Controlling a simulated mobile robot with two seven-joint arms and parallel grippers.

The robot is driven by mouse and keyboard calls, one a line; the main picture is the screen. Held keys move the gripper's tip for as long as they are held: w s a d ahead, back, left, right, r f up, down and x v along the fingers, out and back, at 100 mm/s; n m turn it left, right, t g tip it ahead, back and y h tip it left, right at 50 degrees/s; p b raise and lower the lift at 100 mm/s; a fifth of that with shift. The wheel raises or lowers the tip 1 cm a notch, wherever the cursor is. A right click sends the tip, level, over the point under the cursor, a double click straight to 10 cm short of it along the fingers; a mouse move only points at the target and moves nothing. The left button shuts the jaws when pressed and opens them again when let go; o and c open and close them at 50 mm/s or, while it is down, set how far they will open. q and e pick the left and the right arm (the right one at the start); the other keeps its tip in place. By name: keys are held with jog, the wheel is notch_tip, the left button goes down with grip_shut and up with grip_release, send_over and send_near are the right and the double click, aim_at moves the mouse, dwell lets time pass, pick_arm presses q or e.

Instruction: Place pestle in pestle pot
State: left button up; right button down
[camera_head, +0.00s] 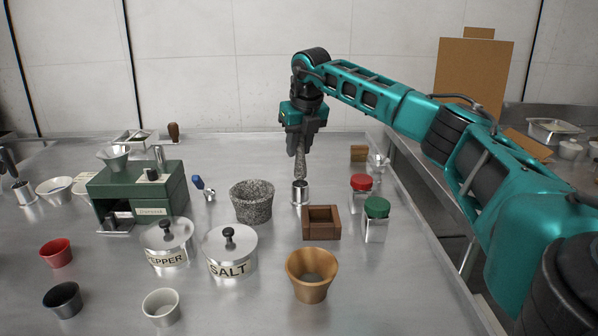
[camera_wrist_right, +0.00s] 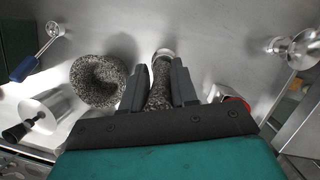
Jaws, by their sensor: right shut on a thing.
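My right gripper (camera_head: 300,148) is shut on a grey speckled pestle (camera_head: 300,166), which hangs nearly upright. The pestle's lower end is at the mouth of a small steel pot (camera_head: 300,194) on the steel table; I cannot tell whether it is inside the rim or just above it. In the right wrist view, the pestle (camera_wrist_right: 160,84) lies between the dark fingers (camera_wrist_right: 159,88), and part of the steel pot (camera_wrist_right: 163,53) shows at its far end. A speckled stone mortar (camera_head: 252,204) stands left of the pot. My left gripper is not in view.
A wooden square holder (camera_head: 321,223), a red-lidded jar (camera_head: 361,188) and a green-lidded jar (camera_head: 376,220) stand near the pot. Salt (camera_head: 230,253) and pepper (camera_head: 168,244) canisters, a wooden cup (camera_head: 312,274) and a green dispenser (camera_head: 137,189) stand farther off.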

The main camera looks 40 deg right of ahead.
aim_at(299, 166)
jog(key=shift+f, duration=0.75)
notch_tip(299, 166, down, 4)
jog(key=shift+f+b, duration=0.1)
jog(key=shift+b, duration=0.25)
jog(key=c, duration=0.9)
grip_release()
jog(key=shift+f, duration=0.15)
